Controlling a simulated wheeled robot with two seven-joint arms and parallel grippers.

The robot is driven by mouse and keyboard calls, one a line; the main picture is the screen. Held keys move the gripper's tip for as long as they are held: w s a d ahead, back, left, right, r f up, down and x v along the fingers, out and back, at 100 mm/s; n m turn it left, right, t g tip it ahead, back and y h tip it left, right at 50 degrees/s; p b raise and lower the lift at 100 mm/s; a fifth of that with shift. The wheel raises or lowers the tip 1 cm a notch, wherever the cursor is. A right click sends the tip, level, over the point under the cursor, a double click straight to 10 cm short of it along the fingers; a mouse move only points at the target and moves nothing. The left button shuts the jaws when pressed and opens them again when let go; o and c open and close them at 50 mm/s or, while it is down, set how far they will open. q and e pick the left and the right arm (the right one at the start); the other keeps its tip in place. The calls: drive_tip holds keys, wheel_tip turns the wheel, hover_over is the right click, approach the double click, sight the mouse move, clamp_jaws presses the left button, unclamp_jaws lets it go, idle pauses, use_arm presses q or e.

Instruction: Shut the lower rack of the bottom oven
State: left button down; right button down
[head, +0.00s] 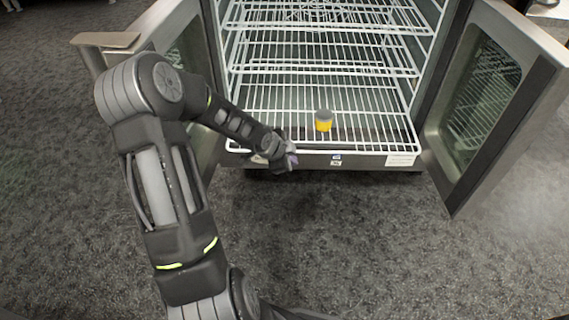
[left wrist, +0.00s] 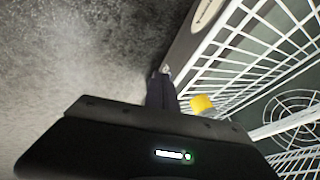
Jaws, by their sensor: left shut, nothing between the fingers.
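The bottom oven stands open in the head view, with its left door (head: 187,50) and right door (head: 495,95) swung outward. Its lower rack (head: 270,126) is a white wire shelf whose front edge lies close to the oven's front sill. A small yellow jar with a grey lid (head: 323,120) stands on this rack. My left gripper (head: 291,158) is shut and empty at the front left part of the rack's front edge; I cannot tell whether it touches. In the left wrist view the rack (left wrist: 235,70) and yellow jar (left wrist: 201,104) show beyond the fingers. My right gripper is not in view.
More white wire racks (head: 320,69) sit above the lower one. The open doors stand on both sides of the opening. The grey carpet (head: 350,240) in front of the oven is clear.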

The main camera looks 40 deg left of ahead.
use_arm(q)
drive_tip(key=w+a, duration=0.1)
drive_tip(key=w+a+f, duration=0.1)
drive_tip(key=w, duration=0.1)
drive_tip(key=shift+w+a+f, duration=0.1)
drive_tip(key=shift+w+a, duration=0.1)
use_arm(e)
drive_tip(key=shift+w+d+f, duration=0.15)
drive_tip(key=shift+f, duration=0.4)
use_arm(q)
drive_tip(key=shift+w, duration=0.1)
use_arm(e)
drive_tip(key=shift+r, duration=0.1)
